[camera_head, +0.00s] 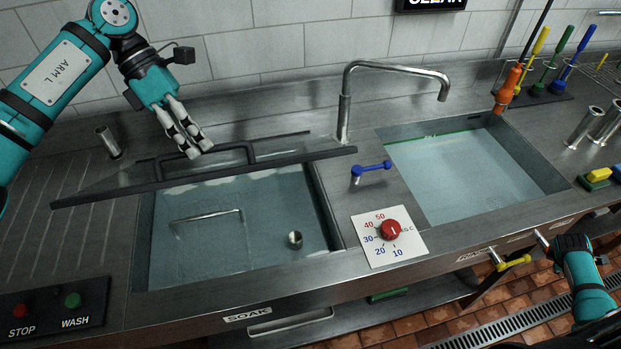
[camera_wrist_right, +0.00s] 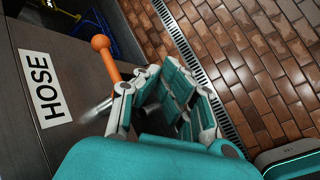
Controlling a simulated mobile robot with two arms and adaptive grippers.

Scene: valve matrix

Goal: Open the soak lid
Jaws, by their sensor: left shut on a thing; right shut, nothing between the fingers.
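The soak lid (camera_head: 120,181) is a clear panel with a dark frame. It is raised and tilted above the left basin, which bears the label SOAK (camera_head: 247,314). Water and the basin's front part show below the lid. My left gripper (camera_head: 199,150) is at the dark lid handle (camera_head: 237,149), with its fingers closed around the handle's left part. My right gripper (camera_wrist_right: 165,95) is shut and empty in the right wrist view, beside an orange-knobbed lever (camera_wrist_right: 104,54) near the HOSE label (camera_wrist_right: 45,90). In the head view it is at the lower right, by the counter's front.
A faucet (camera_head: 346,100) stands behind the sinks, with a blue lever (camera_head: 370,169) and a red dial (camera_head: 390,230) between them. The right basin (camera_head: 463,178) holds water. A yellow lever (camera_head: 514,262) sticks out in front. Brushes (camera_head: 541,60) stand at the back right.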

